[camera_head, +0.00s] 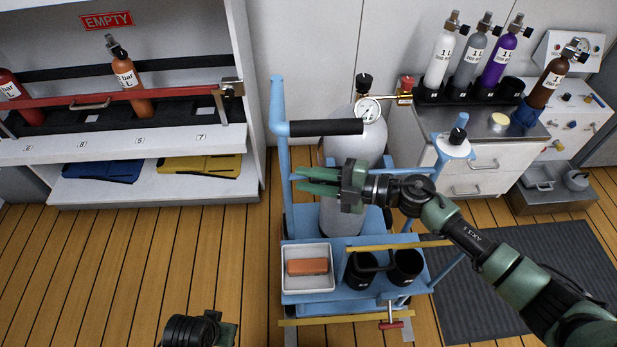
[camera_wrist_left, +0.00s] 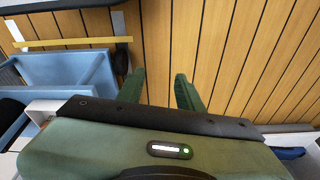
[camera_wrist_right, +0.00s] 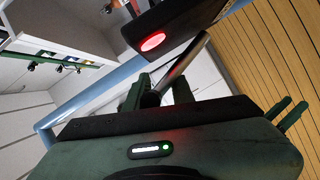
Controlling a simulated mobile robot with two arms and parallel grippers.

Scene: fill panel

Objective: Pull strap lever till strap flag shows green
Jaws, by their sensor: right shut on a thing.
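A dark housing with a glowing red oval flag (camera_wrist_right: 152,41) fills the top of the right wrist view. A dark metal rod, the strap lever (camera_wrist_right: 184,66), runs from it down between my right fingers. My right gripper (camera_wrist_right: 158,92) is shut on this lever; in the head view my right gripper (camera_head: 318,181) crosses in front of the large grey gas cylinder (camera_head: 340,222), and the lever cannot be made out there. No green shows on the flag. My left gripper (camera_wrist_left: 160,92) is open and empty above the wooden floor, left of the trolley.
The blue trolley (camera_head: 414,290) carries a white tray (camera_head: 308,283) with an orange block and two black cups. A rack with a red bar (camera_head: 60,106) stands left. A cabinet (camera_head: 470,165) with several small bottles stands right. Floor between rack and trolley is clear.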

